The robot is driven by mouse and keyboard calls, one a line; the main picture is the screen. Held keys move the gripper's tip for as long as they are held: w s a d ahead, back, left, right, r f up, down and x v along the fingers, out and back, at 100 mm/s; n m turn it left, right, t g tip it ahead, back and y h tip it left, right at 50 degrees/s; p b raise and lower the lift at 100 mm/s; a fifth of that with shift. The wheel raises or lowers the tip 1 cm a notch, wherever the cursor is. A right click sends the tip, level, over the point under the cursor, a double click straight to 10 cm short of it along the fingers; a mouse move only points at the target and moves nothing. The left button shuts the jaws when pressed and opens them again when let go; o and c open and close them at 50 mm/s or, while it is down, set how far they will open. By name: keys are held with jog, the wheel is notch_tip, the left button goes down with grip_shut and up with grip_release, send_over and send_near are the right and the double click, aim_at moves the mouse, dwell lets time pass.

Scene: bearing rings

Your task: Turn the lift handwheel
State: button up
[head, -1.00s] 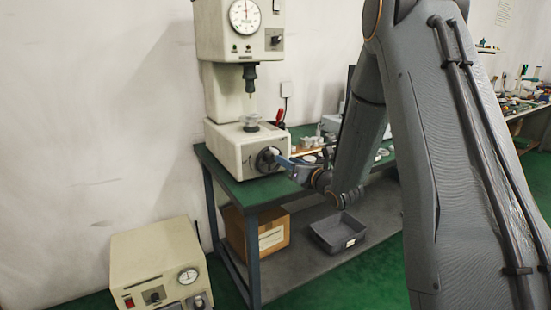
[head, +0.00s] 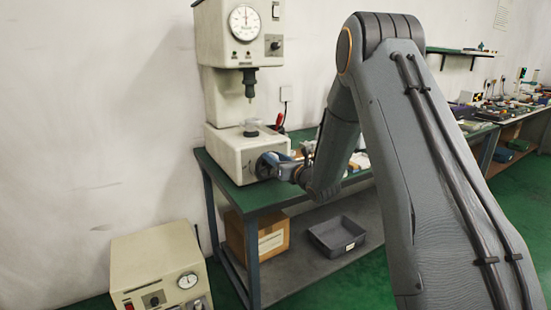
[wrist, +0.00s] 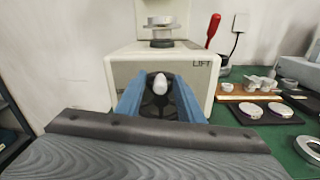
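The lift handwheel (head: 262,166) is a dark wheel on the lower front of the cream testing machine (head: 230,155). In the wrist view the handwheel (wrist: 151,109) sits below the "LIFT" label, partly hidden by my fingers. Its pale handle knob (wrist: 160,84) is near the top of the wheel and points toward the camera. My gripper (wrist: 160,88) has its two blue fingers apart, one on each side of the knob, with a gap seeming to show on both sides. In the head view my gripper (head: 282,167) is right at the wheel, covering its right part.
A round metal stage (wrist: 161,32) is above the wheel. A red-handled lever (wrist: 213,30) stands right of the machine. A wooden board (wrist: 248,92) and dark trays with rings lie on the green bench (head: 270,202) at right. A beige box unit (head: 160,268) is on the floor.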

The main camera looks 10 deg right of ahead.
grip_shut()
jog(key=shift+d+m, duration=0.1)
jog(key=shift+m, duration=0.2)
